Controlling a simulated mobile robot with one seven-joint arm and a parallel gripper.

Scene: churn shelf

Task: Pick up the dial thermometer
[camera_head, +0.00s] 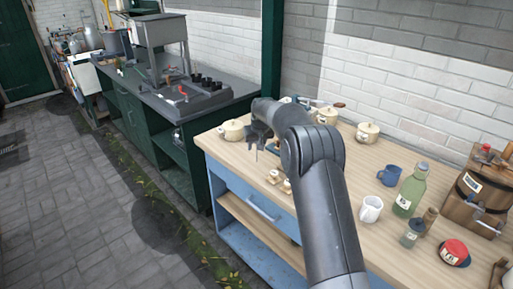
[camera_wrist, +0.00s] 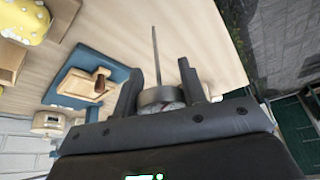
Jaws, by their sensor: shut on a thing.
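The dial thermometer (camera_wrist: 160,96) is between the two fingers of my gripper (camera_wrist: 160,88) in the wrist view. Its round grey head sits between the fingers and its thin stem (camera_wrist: 155,55) points away from the gripper. My gripper is shut on the head. In the head view my gripper (camera_head: 258,138) is over the left part of the wooden table (camera_head: 345,160), and the thermometer's thin stem shows small below it. Part of the dial face is hidden by the gripper.
Cream lidded pots (camera_head: 233,131) stand near my gripper and along the back. Two small items (camera_head: 274,177) lie below it. A blue mug (camera_head: 390,175), white jug (camera_head: 371,209), green bottle (camera_head: 410,192) and wooden churn (camera_head: 482,192) stand at the right. A green bench (camera_head: 150,115) is left.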

